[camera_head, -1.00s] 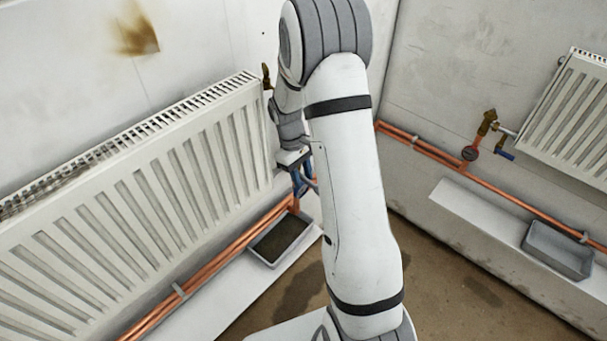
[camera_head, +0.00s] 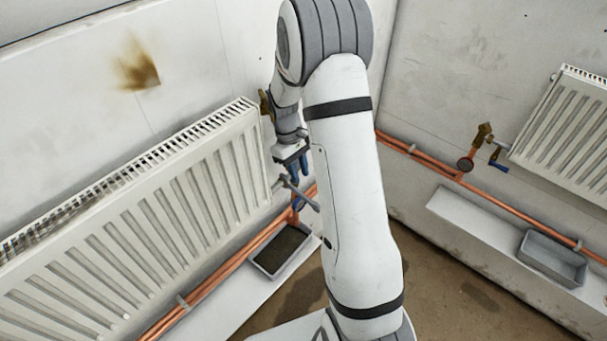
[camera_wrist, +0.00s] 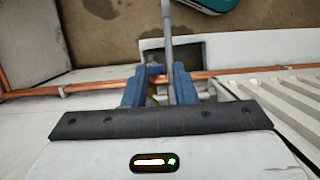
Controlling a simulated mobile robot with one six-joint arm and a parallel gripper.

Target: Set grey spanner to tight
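The grey spanner (camera_head: 299,193) sticks out at a slant near the lower right end of the left radiator, by the pipes. In the wrist view its grey handle (camera_wrist: 168,30) runs from the top edge down to between my fingers, nearer the right one. My gripper (camera_head: 298,178) is just above it in the head view, partly behind my arm. In the wrist view my gripper (camera_wrist: 160,68) has its two blue fingers apart, and the spanner is not clamped. The spanner's jaw end and the fitting it sits on are mostly hidden.
The left radiator (camera_head: 150,230) stands close beside my gripper. Copper pipes (camera_head: 215,277) run under it, with a grey tray (camera_head: 281,250) below. A second radiator (camera_head: 570,130), a brass valve (camera_head: 482,136) and another tray (camera_head: 553,258) are at the right wall. Brown floor lies between.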

